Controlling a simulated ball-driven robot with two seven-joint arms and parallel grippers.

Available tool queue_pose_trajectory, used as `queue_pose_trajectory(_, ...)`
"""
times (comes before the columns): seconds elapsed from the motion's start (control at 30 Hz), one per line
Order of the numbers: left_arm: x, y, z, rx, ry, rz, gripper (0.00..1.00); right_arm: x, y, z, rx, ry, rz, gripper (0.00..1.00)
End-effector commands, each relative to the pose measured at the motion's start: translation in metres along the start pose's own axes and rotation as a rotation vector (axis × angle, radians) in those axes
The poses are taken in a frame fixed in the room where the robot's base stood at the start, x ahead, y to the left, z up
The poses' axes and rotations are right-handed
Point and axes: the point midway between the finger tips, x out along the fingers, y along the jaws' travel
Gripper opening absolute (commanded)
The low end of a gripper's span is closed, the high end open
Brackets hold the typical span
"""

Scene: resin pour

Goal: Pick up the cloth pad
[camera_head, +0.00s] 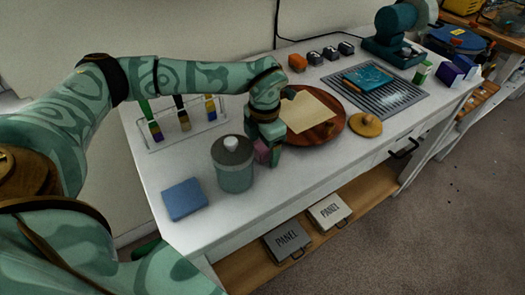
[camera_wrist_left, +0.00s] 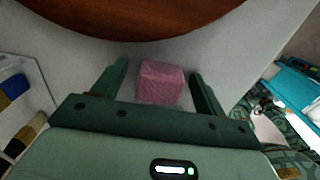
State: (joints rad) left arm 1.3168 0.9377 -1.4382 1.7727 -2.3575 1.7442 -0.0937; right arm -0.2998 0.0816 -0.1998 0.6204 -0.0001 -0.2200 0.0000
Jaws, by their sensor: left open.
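A small pink block (camera_wrist_left: 161,83) with a cloth-like surface, which looks like the cloth pad, stands on the white worktop. In the head view the pink block (camera_head: 262,152) is partly hidden by my left gripper (camera_head: 270,150), which reaches down over it. In the left wrist view my left gripper (camera_wrist_left: 158,75) is open, with one finger on each side of the block. Gaps show between the block and both fingers. A flat blue pad (camera_head: 184,199) lies near the table's front left corner. My right gripper is out of view.
A grey-green lidded jar (camera_head: 234,166) stands close to the left of my gripper. A round brown board (camera_head: 331,128) with a cream sheet (camera_head: 309,112) lies just behind it. A rack of tubes (camera_head: 183,122) is at the back left. The front middle worktop is clear.

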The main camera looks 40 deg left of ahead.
Motion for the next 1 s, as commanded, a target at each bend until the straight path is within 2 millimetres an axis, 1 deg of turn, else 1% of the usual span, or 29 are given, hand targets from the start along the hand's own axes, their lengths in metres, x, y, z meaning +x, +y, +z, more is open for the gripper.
queue_pose_trajectory(0.07, -0.002, 0.000, 0.000, 0.000, -0.001, 0.000, 0.73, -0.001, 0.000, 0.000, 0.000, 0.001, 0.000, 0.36)
queue_pose_trajectory(0.1, -0.002, 0.000, 0.000, 0.000, -0.001, 0.000, 0.70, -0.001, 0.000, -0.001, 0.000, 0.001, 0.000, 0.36)
queue_pose_trajectory(0.17, -0.002, 0.000, 0.000, 0.000, -0.001, 0.000, 0.53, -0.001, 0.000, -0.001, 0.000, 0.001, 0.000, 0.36)
queue_pose_trajectory(0.2, -0.002, 0.000, 0.000, 0.000, -0.001, 0.000, 0.42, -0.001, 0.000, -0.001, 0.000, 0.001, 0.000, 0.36)
queue_pose_trajectory(0.27, -0.002, 0.000, 0.000, 0.000, -0.001, 0.000, 0.25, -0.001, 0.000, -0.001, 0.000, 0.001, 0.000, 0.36)
queue_pose_trajectory(0.53, -0.002, 0.000, 0.000, 0.000, -0.001, 0.000, 0.25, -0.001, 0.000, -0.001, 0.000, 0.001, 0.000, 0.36)
queue_pose_trajectory(0.67, -0.008, 0.000, 0.001, 0.001, -0.003, 0.001, 0.25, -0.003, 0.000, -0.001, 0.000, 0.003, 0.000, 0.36)
queue_pose_trajectory(0.77, -0.019, 0.000, 0.001, 0.001, -0.005, 0.001, 0.25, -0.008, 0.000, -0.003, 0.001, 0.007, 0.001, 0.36)
queue_pose_trajectory(0.87, -0.039, 0.000, 0.001, 0.000, -0.007, 0.001, 0.25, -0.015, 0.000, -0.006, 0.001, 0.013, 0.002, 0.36)
queue_pose_trajectory(0.97, -0.059, -0.015, 0.011, 0.006, -0.008, 0.001, 0.25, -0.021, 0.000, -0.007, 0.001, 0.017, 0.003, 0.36)
queue_pose_trajectory(1.0, -0.069, -0.022, 0.016, 0.005, -0.008, 0.001, 0.25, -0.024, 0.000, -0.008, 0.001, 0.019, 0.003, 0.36)
